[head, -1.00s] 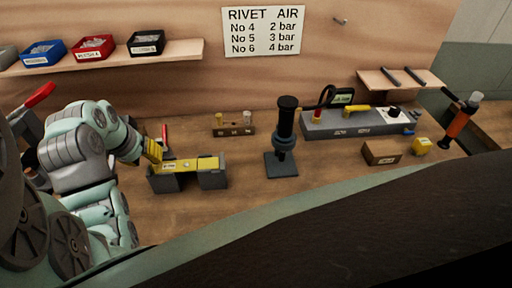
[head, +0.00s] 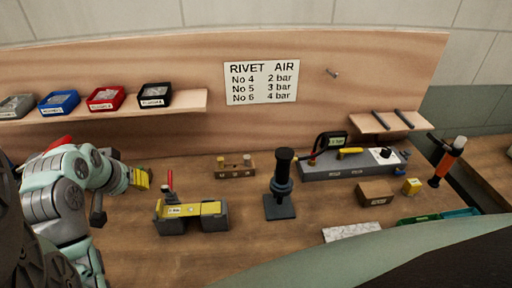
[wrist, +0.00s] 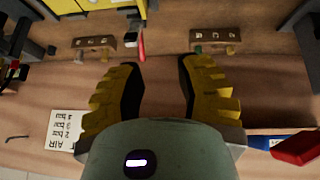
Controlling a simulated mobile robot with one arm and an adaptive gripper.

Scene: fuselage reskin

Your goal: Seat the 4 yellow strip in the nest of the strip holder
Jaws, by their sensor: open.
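A yellow strip (head: 190,209) with a white label lies across the top of a grey two-block holder (head: 215,222) on the bench. I cannot tell whether it sits fully down in a nest. In the wrist view, the yellow strip (wrist: 98,4) shows at the top edge, partly cut off. My gripper (head: 141,179) is left of the holder and apart from it. In the wrist view, my gripper (wrist: 160,78) has its yellow ribbed fingers wide apart, with nothing between them.
A red-handled tool (head: 170,184) stands just behind the holder. A wooden peg block (head: 235,168) is behind it. A dark upright tool (head: 281,185) stands to the right. A grey unit (head: 345,165), a brown box (head: 375,193) and a pale slab (head: 351,231) lie further right.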

